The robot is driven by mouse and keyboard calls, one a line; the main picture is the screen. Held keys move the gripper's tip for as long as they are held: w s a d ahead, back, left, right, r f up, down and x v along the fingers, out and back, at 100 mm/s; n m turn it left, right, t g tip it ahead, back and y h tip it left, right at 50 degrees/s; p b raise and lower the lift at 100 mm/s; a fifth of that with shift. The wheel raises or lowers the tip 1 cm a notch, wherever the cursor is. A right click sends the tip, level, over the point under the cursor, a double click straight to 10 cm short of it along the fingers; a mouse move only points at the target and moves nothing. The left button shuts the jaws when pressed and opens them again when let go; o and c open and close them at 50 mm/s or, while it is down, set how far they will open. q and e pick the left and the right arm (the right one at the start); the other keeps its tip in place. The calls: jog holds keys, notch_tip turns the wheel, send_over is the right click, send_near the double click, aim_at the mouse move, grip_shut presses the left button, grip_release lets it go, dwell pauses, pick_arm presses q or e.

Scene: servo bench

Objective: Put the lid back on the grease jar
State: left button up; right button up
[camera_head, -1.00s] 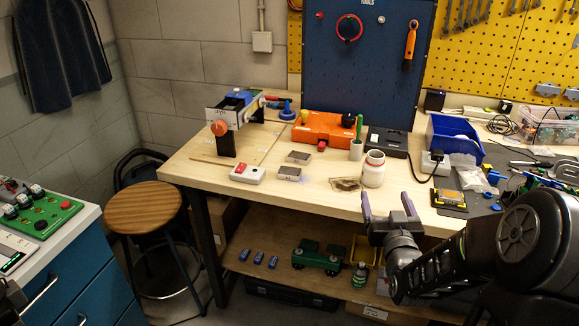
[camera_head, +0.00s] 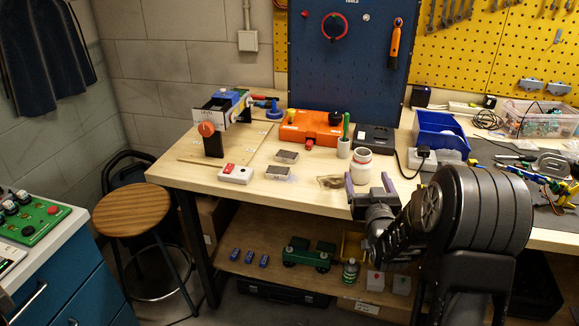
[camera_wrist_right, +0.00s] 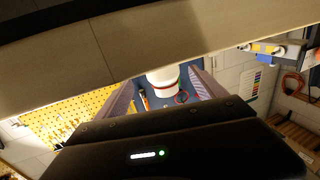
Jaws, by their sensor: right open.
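The white grease jar (camera_head: 361,168) with a red band stands upright near the bench's front edge. Its top looks open. It also shows in the right wrist view (camera_wrist_right: 163,82), between my fingers in the picture and beyond them. In the right wrist view the open fingers (camera_wrist_right: 162,74) frame the jar. I cannot make out the jar's lid for certain. My left gripper is not in view.
A dark stain (camera_head: 331,182) lies left of the jar. A blue bin (camera_head: 440,132) is at right. The bench's front edge (camera_head: 290,205) is close to my gripper.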

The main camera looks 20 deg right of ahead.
aim_at(363, 171)
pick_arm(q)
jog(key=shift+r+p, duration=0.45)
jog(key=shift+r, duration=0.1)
pick_arm(e)
jog(key=x, duration=0.5)
jog(key=shift+a, duration=0.15)
jog(key=c, duration=1.7)
jog(key=shift+r, duration=0.15)
jog(key=shift+c, duration=0.2)
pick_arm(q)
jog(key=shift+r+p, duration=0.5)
pick_arm(e)
notch_tip(363, 171, up, 18)
